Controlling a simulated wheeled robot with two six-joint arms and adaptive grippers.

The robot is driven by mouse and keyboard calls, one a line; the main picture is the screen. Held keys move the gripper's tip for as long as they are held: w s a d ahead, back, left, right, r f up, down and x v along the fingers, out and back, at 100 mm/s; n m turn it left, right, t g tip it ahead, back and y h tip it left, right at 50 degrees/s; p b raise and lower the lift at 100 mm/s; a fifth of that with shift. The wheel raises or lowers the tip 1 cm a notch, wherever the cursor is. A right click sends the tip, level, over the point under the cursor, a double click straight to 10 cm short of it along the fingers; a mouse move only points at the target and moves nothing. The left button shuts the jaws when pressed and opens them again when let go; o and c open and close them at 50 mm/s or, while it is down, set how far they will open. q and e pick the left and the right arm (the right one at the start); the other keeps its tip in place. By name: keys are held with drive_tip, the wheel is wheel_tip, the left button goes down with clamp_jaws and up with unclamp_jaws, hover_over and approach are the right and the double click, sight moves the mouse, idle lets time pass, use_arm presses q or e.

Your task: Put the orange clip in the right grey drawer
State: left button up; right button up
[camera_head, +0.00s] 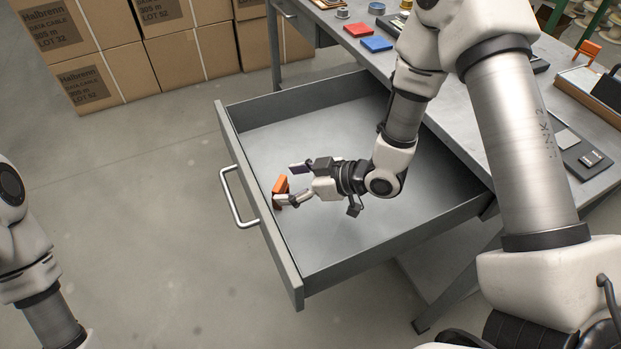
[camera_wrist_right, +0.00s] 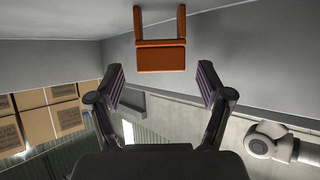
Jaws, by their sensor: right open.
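The orange clip (camera_head: 281,187) is inside the open grey drawer (camera_head: 270,243), close to its front panel. In the right wrist view the orange clip (camera_wrist_right: 161,56) lies just beyond the fingertips, centred between them, with its two prongs pointing away. My right gripper (camera_head: 290,184) reaches down into the drawer beside the clip. Its fingers are spread in the right wrist view (camera_wrist_right: 161,78), with nothing held between them. Part of the clip is hidden by a finger in the head view. My left gripper is out of view; only part of its arm shows at lower left.
The drawer is pulled out from a grey workbench (camera_head: 590,186), and its floor looks otherwise empty. A red block (camera_head: 359,30) and a blue block (camera_head: 376,44) lie on the bench. Another orange piece (camera_head: 587,52) stands at far right. Cardboard boxes (camera_head: 95,70) are stacked at back left.

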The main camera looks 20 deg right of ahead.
drive_tip(key=p+v, duration=0.2)
drive_tip(key=v, duration=0.9)
drive_tip(key=shift+s+r, duration=0.1)
drive_tip(key=shift+s, duration=0.05)
